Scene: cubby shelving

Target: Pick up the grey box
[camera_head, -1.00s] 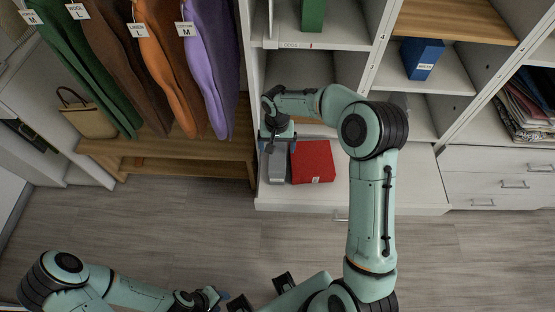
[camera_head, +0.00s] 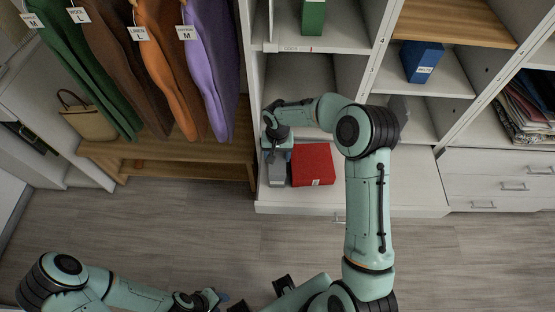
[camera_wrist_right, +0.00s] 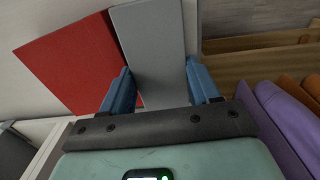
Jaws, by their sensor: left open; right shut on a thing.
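The grey box (camera_head: 277,174) is at the lower left of the shelving in the head view, left of a red box (camera_head: 312,164). My right gripper (camera_head: 277,152) is over the grey box's far part and shut on it. In the right wrist view the grey box (camera_wrist_right: 155,50) stands between the two blue fingers of my right gripper (camera_wrist_right: 161,88), with the red box (camera_wrist_right: 75,62) beside it. I cannot tell whether the grey box is clear of the shelf. My left gripper (camera_head: 213,300) is open and empty over the floor at the bottom.
A wooden bench (camera_head: 190,154) under hanging clothes is left of the shelving. A green box (camera_head: 313,16) and a blue box (camera_head: 421,61) sit in upper cubbies. A tan bag (camera_head: 88,120) is at the left. The wood floor (camera_head: 170,235) in front is clear.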

